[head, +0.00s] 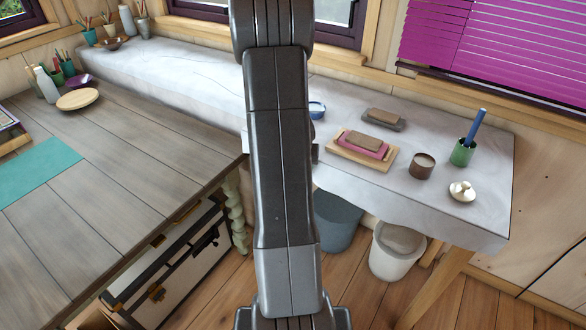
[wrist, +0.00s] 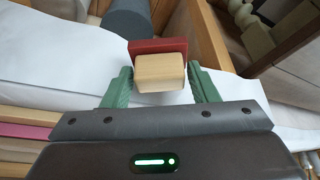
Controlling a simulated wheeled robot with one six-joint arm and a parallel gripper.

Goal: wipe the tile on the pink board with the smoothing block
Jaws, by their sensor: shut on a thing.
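My gripper (wrist: 160,74) is shut on the smoothing block (wrist: 159,47), a pale wooden grip on a dark red base, seen between the green fingers in the wrist view. In the head view my arm hides the block and most of the gripper. The pink board (head: 349,148) lies on a wooden board (head: 345,158) on the pale worktop, right of my arm. A brown tile (head: 365,141) lies on the pink board. A pink strip at the left edge of the wrist view may be the same board. The block is apart from the tile.
Behind the pink board is a grey tray (head: 396,126) with another brown piece. To the right stand a brown cup (head: 422,167), a green cup (head: 462,154) with a blue stick and a white dish (head: 462,192). A blue bowl (head: 317,108) sits beside my arm. Buckets stand below.

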